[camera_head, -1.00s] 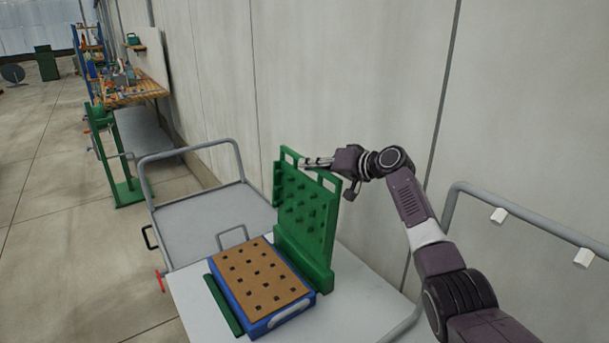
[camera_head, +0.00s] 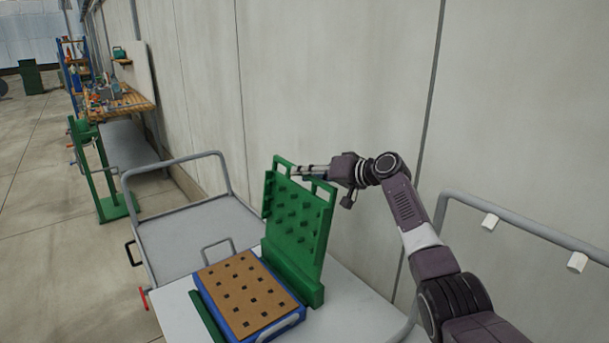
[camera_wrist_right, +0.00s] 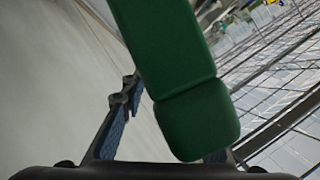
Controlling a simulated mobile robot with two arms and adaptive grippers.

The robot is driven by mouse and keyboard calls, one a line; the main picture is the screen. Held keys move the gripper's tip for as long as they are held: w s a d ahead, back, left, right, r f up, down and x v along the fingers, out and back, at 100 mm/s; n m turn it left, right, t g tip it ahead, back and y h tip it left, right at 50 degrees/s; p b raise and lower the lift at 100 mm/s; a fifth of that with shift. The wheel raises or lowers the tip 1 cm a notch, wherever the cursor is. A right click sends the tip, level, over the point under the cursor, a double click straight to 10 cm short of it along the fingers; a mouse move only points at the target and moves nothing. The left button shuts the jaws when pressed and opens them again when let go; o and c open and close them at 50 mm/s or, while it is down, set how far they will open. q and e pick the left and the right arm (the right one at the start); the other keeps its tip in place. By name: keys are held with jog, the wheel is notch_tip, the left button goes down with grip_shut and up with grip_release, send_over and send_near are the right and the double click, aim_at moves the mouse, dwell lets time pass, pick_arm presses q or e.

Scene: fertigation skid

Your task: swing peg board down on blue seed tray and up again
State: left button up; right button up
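The green peg board (camera_head: 296,220) stands upright at the far long side of the blue seed tray (camera_head: 282,331), leaning slightly away from it, pegs facing the tray. The tray has a brown top with rows of dark holes and lies flat on a pale cart top. My right gripper (camera_head: 296,171) is at the board's top edge, by its handle openings, with its fingers close together on it. In the right wrist view a green bar (camera_wrist_right: 175,70) lies between the fingers and hides most of one finger. My left gripper is not in view.
A grey trolley (camera_head: 190,243) with a tubular rail stands beyond the cart. The wall (camera_head: 340,80) runs close behind the board. A green stand (camera_head: 103,185) and a cluttered workbench (camera_head: 125,105) are farther back. The floor at left is open.

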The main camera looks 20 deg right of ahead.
jog(key=shift+r, duration=4.95)
